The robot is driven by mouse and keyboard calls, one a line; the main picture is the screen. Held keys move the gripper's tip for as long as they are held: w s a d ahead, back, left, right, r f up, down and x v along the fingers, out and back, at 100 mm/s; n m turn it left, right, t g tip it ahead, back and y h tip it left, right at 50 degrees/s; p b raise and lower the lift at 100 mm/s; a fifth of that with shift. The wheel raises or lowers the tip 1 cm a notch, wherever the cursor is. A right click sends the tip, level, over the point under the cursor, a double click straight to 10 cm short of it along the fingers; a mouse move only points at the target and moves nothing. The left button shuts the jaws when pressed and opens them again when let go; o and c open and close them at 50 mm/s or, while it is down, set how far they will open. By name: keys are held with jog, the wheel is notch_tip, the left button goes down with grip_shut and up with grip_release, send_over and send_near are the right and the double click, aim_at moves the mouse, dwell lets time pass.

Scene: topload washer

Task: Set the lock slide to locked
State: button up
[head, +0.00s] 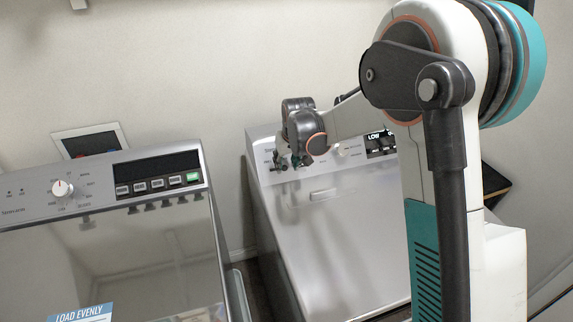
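My gripper (289,162) is at the left part of the control panel (350,151) of the right-hand machine (335,240). It is small and dark here, and I cannot tell whether its fingers are open or shut, or whether they touch the panel. A small dark label reading LOW (379,144) is on that panel, partly behind my arm. I cannot make out the lock slide; the gripper covers part of the panel's left side. The right-hand machine's lid is down.
A second machine (120,245) stands at left, with a round knob (62,188), a dark display (157,164), a row of buttons, one green, and a blue LOAD EVENLY label (82,313). A narrow gap separates the machines. A wall is close behind.

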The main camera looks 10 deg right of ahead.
jog(key=v, duration=1)
jog(key=shift+s+r, duration=0.2)
jog(key=shift+r, duration=0.15)
jog(key=shift+d, duration=0.1)
jog(key=s+d+r+m+t+b, duration=0.1)
jog(key=s+d+r, duration=0.2)
jog(key=s, duration=0.5)
jog(key=s+d+r, duration=0.3)
jog(key=s, duration=0.5)
jog(key=s+d+f+t, duration=0.1)
jog(key=s+d+f, duration=0.1)
jog(key=s, duration=0.7)
jog(key=s+d+f+m+b, duration=0.1)
jog(key=s+d+f, duration=0.1)
jog(key=s, duration=0.7)
jog(key=shift+d+f+t+h, duration=0.3)
jog(key=shift+t+h, duration=0.1)
